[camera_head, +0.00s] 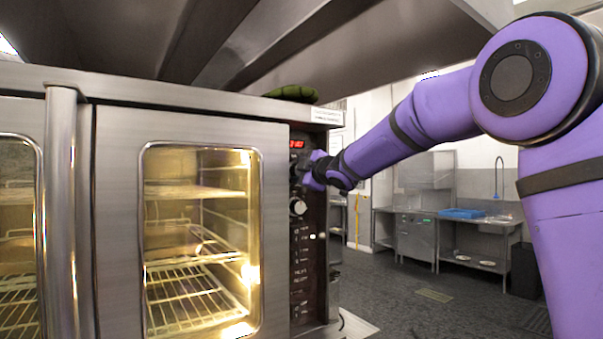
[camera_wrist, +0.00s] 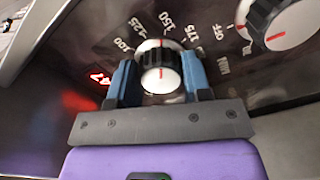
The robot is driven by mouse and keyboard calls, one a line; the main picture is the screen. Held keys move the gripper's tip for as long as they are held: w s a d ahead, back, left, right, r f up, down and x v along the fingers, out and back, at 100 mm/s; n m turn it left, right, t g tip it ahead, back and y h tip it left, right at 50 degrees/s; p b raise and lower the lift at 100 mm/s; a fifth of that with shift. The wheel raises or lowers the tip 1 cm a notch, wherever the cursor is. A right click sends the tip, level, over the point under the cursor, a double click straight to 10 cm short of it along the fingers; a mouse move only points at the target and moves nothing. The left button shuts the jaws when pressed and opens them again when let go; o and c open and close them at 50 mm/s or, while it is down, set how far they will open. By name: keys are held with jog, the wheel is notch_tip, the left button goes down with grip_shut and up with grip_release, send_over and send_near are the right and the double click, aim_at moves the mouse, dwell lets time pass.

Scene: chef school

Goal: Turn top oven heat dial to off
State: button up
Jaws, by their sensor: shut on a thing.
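The top heat dial (camera_wrist: 161,80) is a white knob with a black grip bar and a red line, ringed by printed temperature numbers. In the wrist view it sits between the two blue fingers of my gripper (camera_wrist: 160,75), which is shut on it. In the head view my gripper (camera_head: 306,168) reaches the oven's dark control panel (camera_head: 304,262) from the right, just below the red display (camera_head: 296,143), and hides most of this dial. The red line lies nearly vertical in the wrist view; which marking it points to is unclear.
A second white dial (camera_head: 298,207) sits lower on the panel; in the wrist view this dial (camera_wrist: 290,25) is at the upper right, near OFF lettering. The lit oven door (camera_head: 120,210) is shut at left. A hood hangs above. Floor to the right is open.

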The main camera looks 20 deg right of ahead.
jog(key=shift+a+n, duration=0.1)
jog(key=shift+n, duration=9.1)
jog(key=o, duration=0.9)
jog(key=shift+r, duration=0.1)
jog(key=shift+s, duration=0.1)
